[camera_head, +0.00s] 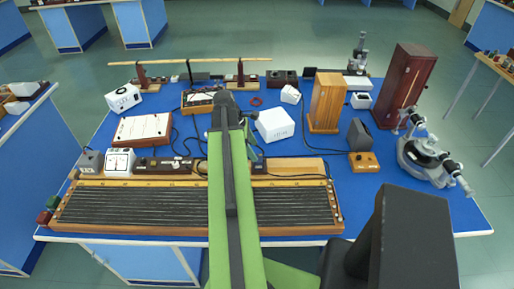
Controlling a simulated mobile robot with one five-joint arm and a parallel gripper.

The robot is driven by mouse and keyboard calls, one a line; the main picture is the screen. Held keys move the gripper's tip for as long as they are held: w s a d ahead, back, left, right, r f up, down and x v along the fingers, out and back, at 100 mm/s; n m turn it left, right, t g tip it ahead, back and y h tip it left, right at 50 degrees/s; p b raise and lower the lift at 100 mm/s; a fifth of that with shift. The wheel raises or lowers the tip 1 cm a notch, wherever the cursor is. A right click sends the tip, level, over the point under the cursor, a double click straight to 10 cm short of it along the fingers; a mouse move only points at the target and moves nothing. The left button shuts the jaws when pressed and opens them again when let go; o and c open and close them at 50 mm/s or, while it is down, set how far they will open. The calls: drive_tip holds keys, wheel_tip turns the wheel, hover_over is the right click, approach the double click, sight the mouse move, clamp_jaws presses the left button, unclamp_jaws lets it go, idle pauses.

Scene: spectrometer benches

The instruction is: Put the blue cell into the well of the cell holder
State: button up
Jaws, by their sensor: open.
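I cannot make out the blue cell or the cell holder; either may be hidden behind my arm or too small to tell on the blue bench top. My green and black arm reaches from the bottom edge up over the middle of the bench. Its far end covers part of the bench, and my gripper's fingertips do not show. A grey spectrometer (424,157) with a round table and tubes stands at the right of the bench.
The blue bench (400,205) is crowded. A long wired board (140,207) lies along its front left. A white box (275,124), a wooden box (326,103) and a tall brown case (404,85) stand further back. The front right is clear, partly behind a dark block.

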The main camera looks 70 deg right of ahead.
drive_tip(key=p+v, duration=0.8)
drive_tip(key=v, duration=0.3)
drive_tip(key=shift+w, duration=0.1)
